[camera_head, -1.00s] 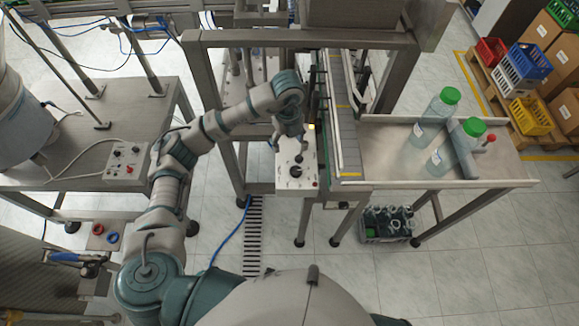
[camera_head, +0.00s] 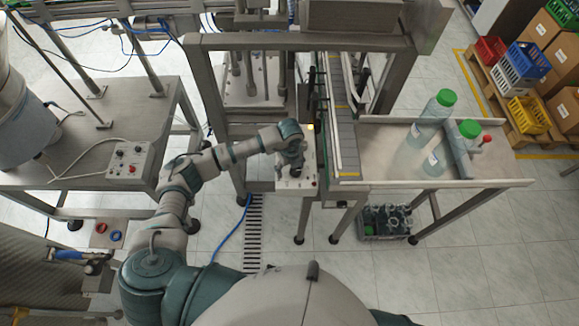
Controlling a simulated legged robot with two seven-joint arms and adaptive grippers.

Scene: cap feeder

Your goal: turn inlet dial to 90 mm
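A white control box (camera_head: 309,182) stands at the near end of the conveyor, with a small red button at its right edge. A dark dial on its top, clear a moment ago, is now mostly hidden by my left gripper (camera_head: 296,170). The gripper points down right over the dial. I cannot tell whether the fingers touch it or how far they are closed. No scale or reading is legible. My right gripper is not in view.
The conveyor (camera_head: 346,140) and a steel frame post (camera_head: 211,90) stand close around the box. A side table (camera_head: 380,160) holds large green-capped bottles (camera_head: 432,117). Another control box (camera_head: 130,165) sits on the left table. A bottle crate (camera_head: 384,222) is on the floor.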

